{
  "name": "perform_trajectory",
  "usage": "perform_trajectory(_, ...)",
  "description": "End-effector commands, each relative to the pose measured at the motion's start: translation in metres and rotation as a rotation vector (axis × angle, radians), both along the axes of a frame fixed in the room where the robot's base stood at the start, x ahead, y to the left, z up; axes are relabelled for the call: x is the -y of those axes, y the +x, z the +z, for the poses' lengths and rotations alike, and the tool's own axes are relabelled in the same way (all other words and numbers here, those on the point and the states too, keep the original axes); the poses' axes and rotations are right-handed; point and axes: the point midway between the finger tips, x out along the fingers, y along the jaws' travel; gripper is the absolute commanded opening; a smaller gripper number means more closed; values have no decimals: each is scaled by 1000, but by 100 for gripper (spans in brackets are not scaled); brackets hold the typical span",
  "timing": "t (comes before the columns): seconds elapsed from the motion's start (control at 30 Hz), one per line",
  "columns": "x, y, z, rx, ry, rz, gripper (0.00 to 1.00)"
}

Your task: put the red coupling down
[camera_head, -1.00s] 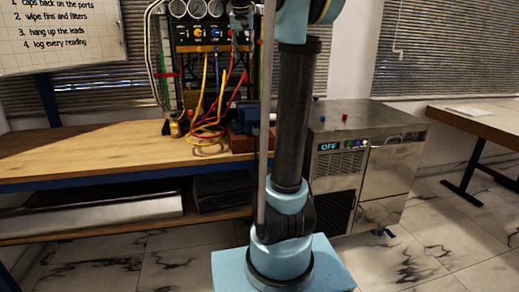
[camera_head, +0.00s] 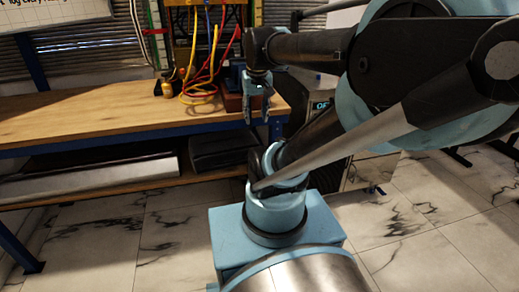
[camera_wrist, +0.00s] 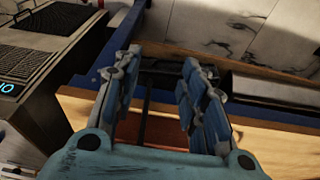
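My gripper (camera_head: 258,108) hangs fingers-down at the bench's right end in the head view. In the wrist view my gripper (camera_wrist: 152,90) has its two blue-grey fingers spread apart, with nothing visibly held between them. I cannot make out the red coupling in either current view. My arm covers much of the steel machine in the head view. A reddish-brown surface (camera_wrist: 130,128) shows between and below the fingers in the wrist view; I cannot tell what it belongs to.
The wooden bench (camera_head: 100,112) has a clear top at left. Red and yellow leads (camera_head: 203,88) hang onto its back right. The steel machine (camera_wrist: 45,70) stands close beside the bench end, with a narrow gap between. A dark box (camera_head: 222,150) sits on the lower shelf.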

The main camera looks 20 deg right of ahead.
Motion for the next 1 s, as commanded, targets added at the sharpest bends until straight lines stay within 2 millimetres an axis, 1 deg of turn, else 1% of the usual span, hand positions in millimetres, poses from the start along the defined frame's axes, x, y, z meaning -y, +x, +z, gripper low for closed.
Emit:
perform_trajectory(0.03,0,-17,-22,-7,2,10,39)
perform_trajectory(0.1,-1,-36,-48,-15,5,24,39)
perform_trajectory(0.2,-2,-56,-76,-25,7,41,39)
perform_trajectory(0.3,-3,-68,-94,-33,8,53,39)
perform_trajectory(0.43,-3,-73,-102,-35,9,57,39)
perform_trajectory(0.9,-3,-73,-101,-35,9,57,39)
perform_trajectory(0.97,-3,-65,-106,-46,10,57,33)
perform_trajectory(1.0,-3,-64,-105,-47,10,57,33)
